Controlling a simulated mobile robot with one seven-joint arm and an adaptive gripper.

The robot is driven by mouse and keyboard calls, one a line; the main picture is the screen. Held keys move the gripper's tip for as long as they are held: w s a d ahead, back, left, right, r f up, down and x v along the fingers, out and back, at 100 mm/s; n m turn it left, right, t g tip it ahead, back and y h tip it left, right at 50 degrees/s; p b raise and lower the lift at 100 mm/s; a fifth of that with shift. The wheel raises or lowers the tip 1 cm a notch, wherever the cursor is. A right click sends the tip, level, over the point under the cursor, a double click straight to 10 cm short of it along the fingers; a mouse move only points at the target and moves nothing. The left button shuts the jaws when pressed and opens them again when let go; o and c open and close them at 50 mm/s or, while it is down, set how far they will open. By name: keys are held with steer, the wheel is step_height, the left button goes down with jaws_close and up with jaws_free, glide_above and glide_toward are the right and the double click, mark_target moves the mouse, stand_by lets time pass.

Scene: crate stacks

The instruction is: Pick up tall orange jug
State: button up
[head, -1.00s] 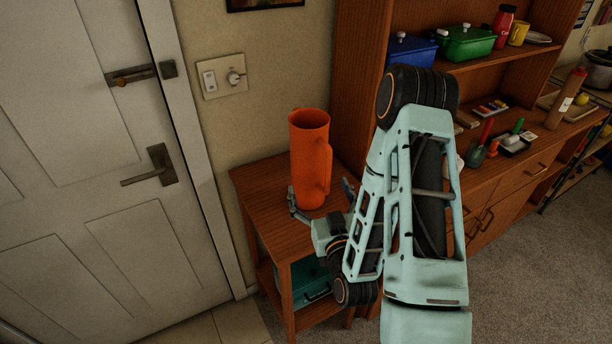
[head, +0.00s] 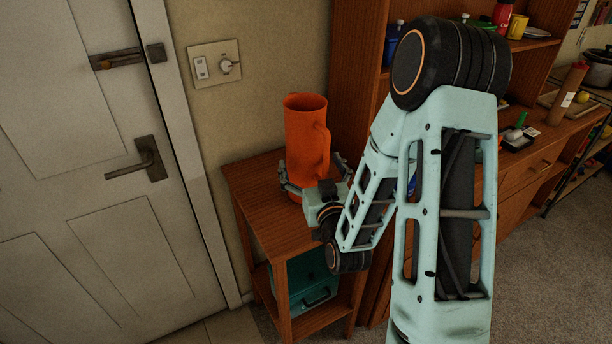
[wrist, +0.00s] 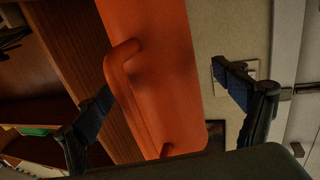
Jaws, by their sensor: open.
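The tall orange jug (head: 305,137) stands upright on a small wooden side table (head: 262,215), its handle facing right in the head view. My gripper (head: 311,178) is open low at the jug, with one finger on the left side and the other on the right. In the wrist view the jug (wrist: 165,60) fills the space between the two spread fingers of my gripper (wrist: 168,92), with the handle toward the left finger. A gap shows between the jug and the right finger. The jug's base is partly hidden by my gripper in the head view.
A teal box (head: 300,288) sits on the table's lower shelf. A door (head: 85,180) and a wall switch plate (head: 215,64) are at the left. A wooden cabinet (head: 350,75) stands close at the right, with items on its shelves.

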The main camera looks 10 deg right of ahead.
steer(key=w+p, duration=0.1)
steer(key=w, duration=0.4)
steer(key=shift+a+p, duration=0.15)
steer(key=shift+p, duration=0.2)
steer(key=c, duration=2)
steer(key=shift+r, duration=0.15)
steer(key=shift+c, duration=0.9)
steer(key=shift+w+r, duration=0.1)
steer(key=shift+r, duration=0.1)
